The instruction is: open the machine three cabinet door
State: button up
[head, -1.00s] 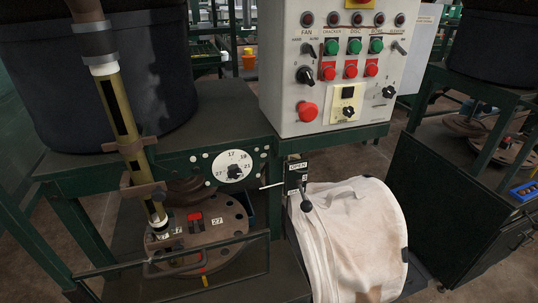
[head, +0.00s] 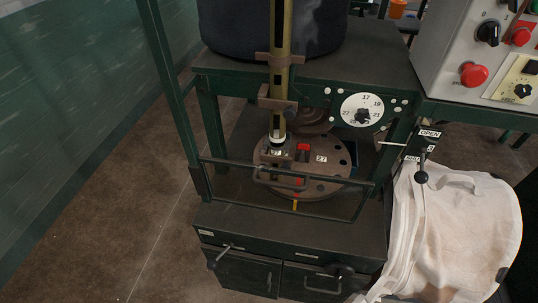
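A dark green machine stands in the middle of the head view. In its lower part is a cabinet with two dark doors side by side, a left door (head: 245,274) and a right door (head: 305,287). Both look shut. A lever handle with a dark knob (head: 213,264) sticks out at the left door, and a dark knob (head: 342,271) and a bar handle show at the right door. The picture's lower edge cuts off the doors' bottoms. I cannot read a number three on the machine. My gripper is not in view.
Above the cabinet are a round turntable (head: 325,179), a rail frame and a white dial (head: 362,110). A white bulk bag (head: 455,235) hangs at the right, close to the cabinet, under an OPEN lever (head: 421,176). A control box (head: 470,50) is above. Brown floor (head: 130,215) at the left is clear.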

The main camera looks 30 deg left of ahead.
aim_at(256, 275)
jog(key=k+l+u, duration=0.1)
jog(key=u, duration=0.25)
jog(key=k+u, duration=0.5)
jog(key=u, duration=0.2)
